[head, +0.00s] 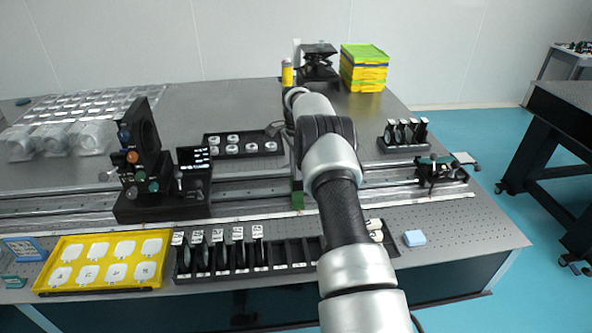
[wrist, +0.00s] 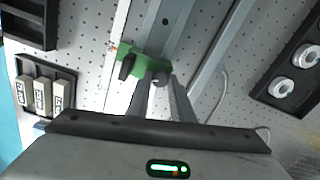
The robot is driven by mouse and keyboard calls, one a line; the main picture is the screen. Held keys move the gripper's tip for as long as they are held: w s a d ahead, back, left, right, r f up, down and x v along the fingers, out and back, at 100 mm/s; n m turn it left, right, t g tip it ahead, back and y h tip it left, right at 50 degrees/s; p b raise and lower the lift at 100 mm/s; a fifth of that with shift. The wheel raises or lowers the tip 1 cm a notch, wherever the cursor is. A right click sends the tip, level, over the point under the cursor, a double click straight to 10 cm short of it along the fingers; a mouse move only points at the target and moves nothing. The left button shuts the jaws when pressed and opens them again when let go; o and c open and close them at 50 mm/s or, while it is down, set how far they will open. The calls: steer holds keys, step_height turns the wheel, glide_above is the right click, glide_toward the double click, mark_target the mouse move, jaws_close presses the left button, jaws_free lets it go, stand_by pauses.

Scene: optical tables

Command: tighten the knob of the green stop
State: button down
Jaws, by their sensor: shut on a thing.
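The green stop (wrist: 150,62) sits on the rail in the wrist view, with a black part (wrist: 127,66) sticking out at its left. In the head view a piece of the green stop (head: 297,197) shows just left of my arm; the rest is hidden. My gripper (wrist: 156,80) reaches the stop's near side in the wrist view. Its fingers are shut on the stop's knob, of which only a small grey bit shows between the fingertips. My arm hides the gripper in the head view.
The rail (head: 385,181) runs across the table, with black mounts (head: 155,170) at left and another holder (head: 440,172) at right. In front stand a yellow tray (head: 57,286) of white pieces and a black rack (head: 285,252). A black tray (head: 225,139) of round parts lies behind the rail.

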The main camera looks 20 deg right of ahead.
steer(key=n, duration=0.4)
steer(key=shift+w, duration=0.1)
steer(key=n, duration=0.8)
steer(key=shift+n, duration=0.3)
steer(key=n, duration=0.3)
steer(key=shift+n, duration=0.3)
steer(key=n, duration=0.7)
steer(key=shift+a, duration=0.1)
steer(key=n, duration=0.4)
steer(key=shift+n, duration=1.8)
